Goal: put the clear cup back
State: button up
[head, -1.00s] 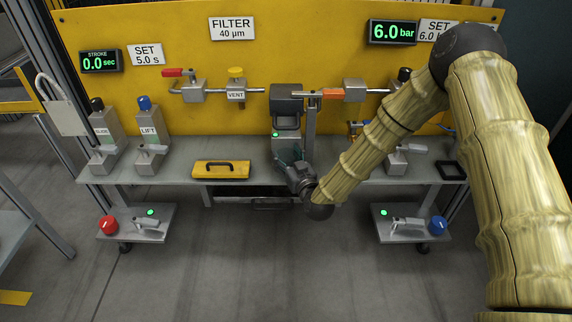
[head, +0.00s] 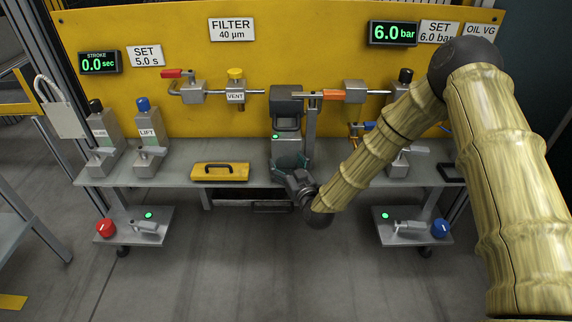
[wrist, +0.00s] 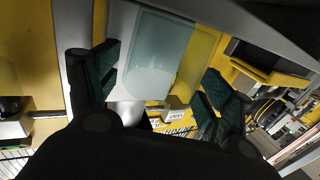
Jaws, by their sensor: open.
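The clear cup (wrist: 158,55) shows in the wrist view as a pale, see-through cylinder with a rounded end. My gripper (wrist: 160,85) is open, with its green-padded fingers apart on either side of the cup's lower part. I cannot tell whether either pad touches it. In the head view my gripper (head: 291,162) is at the middle of the bench, in front of the grey stand below a dark housing (head: 286,98). I cannot make out the cup there; the gripper and stand crowd that spot.
A yellow lid with a black handle (head: 220,171) lies on the grey bench (head: 190,178) left of my gripper. An upright post (head: 310,125) and an orange-handled valve (head: 333,95) are close by. Lever blocks stand at both sides.

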jog(key=shift+r, duration=0.1)
jog(key=shift+s+d+r, duration=0.1)
jog(key=shift+s, duration=0.2)
jog(key=p+v, duration=0.5)
jog(key=v, duration=0.6)
jog(key=s+d+f+g+h, duration=0.1)
jog(key=s+d+f+g, duration=0.15)
jog(key=s+f, duration=0.35)
jog(key=s+d+f+m+g+h, duration=0.1)
jog(key=s+d+f+g, duration=0.15)
jog(key=s+f, duration=0.25)
jog(key=s+d+f+g+h, duration=0.1)
jog(key=s+d+f+g, duration=0.15)
jog(key=s+f, duration=0.35)
jog(key=s+d+f+m+g+h, duration=0.2)
jog(key=s+d+g, duration=0.2)
jog(key=s, duration=0.8)
jog(key=s+d+f+m+g+h, duration=0.1)
jog(key=s+d+g, duration=0.4)
jog(key=s, duration=0.7)
jog(key=shift+d+f+m+h, duration=0.4)
jog(key=shift+d+f, duration=0.3)
jog(key=shift+f, duration=0.05)
